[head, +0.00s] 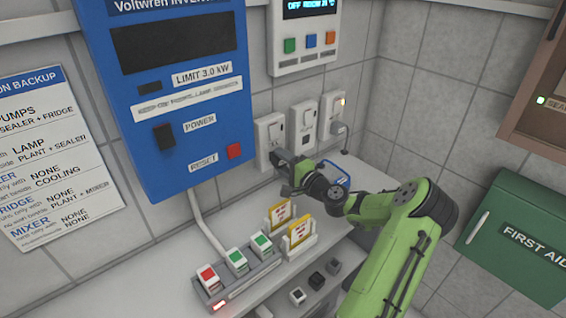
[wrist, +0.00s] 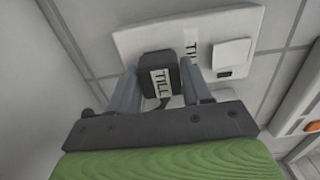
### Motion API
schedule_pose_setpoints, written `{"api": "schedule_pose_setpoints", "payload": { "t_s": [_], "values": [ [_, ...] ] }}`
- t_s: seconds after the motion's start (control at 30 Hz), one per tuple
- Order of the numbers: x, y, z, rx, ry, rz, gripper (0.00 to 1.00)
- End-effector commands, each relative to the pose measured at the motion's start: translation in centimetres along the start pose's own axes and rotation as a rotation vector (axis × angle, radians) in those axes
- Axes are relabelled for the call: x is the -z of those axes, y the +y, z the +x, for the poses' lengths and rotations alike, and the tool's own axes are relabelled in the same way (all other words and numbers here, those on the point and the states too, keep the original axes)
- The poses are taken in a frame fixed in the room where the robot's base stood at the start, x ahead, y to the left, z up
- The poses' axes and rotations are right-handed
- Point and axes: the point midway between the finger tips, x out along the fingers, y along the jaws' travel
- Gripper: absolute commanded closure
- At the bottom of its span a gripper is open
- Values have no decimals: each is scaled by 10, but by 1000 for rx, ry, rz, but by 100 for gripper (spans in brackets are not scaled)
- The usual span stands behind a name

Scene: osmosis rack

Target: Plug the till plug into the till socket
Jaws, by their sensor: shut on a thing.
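The till plug (wrist: 158,72) is a dark block with a white TILL label. In the wrist view it sits between the two fingers of my gripper (wrist: 160,82), which is shut on it. The till socket (wrist: 135,42) is a white wall plate with a TILL label and a rocker switch, right behind the plug. The plug overlaps the plate's left part and hides the holes; I cannot tell whether it is seated. In the head view my gripper (head: 287,166) is at the leftmost wall socket (head: 269,134), and the plug is hard to make out.
Two more wall sockets stand to the right, a middle one (head: 304,125) and a right one (head: 333,108) with a grey plug. The blue inverter (head: 180,160) is close on the left. Yellow cards (head: 280,214) and a switch strip (head: 240,280) occupy the shelf below.

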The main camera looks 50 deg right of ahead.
Motion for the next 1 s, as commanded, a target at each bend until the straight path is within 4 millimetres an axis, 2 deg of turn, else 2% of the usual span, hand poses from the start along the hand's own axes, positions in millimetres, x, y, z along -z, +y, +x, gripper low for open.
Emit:
{"api": "schedule_pose_setpoints", "payload": {
  "t_s": [0.47, 0.5, 0.67, 0.7, 1.0],
  "values": [
    [0, 0, 10, -1, 0, 0, 78],
    [0, 0, 10, -1, 0, 0, 48],
    [0, 0, 10, -1, 0, 0, 24],
    [0, 0, 10, -1, 0, 0, 21],
    [0, 0, 6, -2, 1, 0, 21]
  ]
}}
